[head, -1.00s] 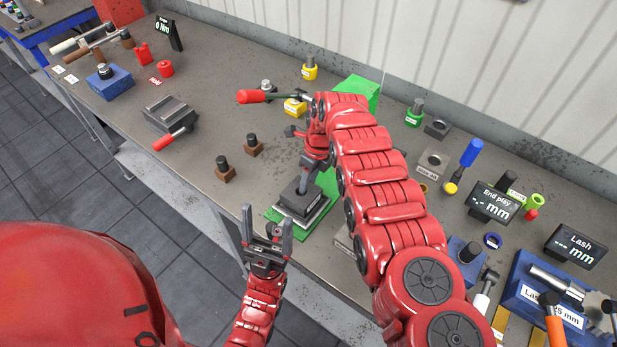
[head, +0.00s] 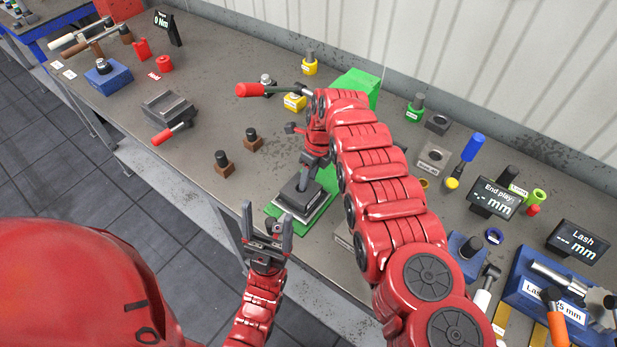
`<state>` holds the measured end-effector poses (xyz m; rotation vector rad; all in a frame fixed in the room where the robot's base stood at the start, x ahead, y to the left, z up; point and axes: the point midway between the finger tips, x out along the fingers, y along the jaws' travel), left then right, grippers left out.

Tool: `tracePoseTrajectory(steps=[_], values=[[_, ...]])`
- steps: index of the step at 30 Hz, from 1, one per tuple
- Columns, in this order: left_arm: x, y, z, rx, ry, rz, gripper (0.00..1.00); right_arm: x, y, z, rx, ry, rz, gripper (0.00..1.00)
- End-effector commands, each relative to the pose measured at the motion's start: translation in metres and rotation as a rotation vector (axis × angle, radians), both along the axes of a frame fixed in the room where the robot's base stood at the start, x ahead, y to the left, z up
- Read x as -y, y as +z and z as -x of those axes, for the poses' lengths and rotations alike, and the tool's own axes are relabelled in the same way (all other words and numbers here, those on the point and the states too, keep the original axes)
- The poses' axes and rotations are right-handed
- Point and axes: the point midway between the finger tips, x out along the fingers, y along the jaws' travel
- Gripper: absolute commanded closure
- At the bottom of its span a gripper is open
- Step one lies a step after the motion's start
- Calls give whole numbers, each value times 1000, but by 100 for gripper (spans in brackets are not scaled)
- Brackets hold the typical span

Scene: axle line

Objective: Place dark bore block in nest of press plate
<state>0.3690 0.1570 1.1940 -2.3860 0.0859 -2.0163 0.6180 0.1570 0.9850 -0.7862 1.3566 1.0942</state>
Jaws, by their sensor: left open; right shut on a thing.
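The dark bore block (head: 298,194) is at the front of the green press (head: 357,88), over the pale press plate (head: 318,212). My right gripper (head: 304,184) reaches down from above and is shut on the block. The block looks level and close to the plate. The nest is hidden under it, so I cannot tell whether it is fully seated. My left gripper (head: 267,218) is open and empty, in front of the bench edge, left of and nearer than the press plate. My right arm hides much of the press.
A red-handled lever (head: 250,90) sticks out left of the press. Two brown blocks with dark pins (head: 223,164) stand left of the plate. A grey vise (head: 168,108) is farther left. Right of my arm are a grey bore block (head: 434,157) and another dark block (head: 438,123).

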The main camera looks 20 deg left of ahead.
Motion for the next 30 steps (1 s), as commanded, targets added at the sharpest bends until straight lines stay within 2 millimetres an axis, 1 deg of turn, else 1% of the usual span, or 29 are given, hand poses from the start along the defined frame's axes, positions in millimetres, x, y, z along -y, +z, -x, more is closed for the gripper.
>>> tracePoseTrajectory(steps=[5, 6, 8, 9, 11, 20, 26, 29, 30], values=[[0, -4, 0, 0, 0, 0, 23, -1, -2, -1, 2, 0, -3, 100], [0, -3, 0, 0, 0, 0, 23, -1, -1, -1, 2, -1, -2, 54], [0, -2, 0, 0, 0, 0, 23, -1, -1, -1, 2, -1, -2, 43], [0, -2, 0, 0, 0, 0, 23, -1, -1, -1, 2, 0, -2, 36], [0, -3, 0, 0, 0, 0, 23, 0, -1, 0, 2, 0, -2, 26], [0, -4, 0, 0, 0, 0, 23, 0, -2, 0, 0, 0, 1, 26], [0, -8, 0, 0, 0, 0, 23, 2, 13, -2, -1, -1, 1, 26], [0, -12, 0, 0, 0, 0, 23, 4, 28, -3, 1, -1, -2, 26], [0, -18, 0, 0, 0, 0, 23, 6, 33, -5, 0, -2, -2, 26]])
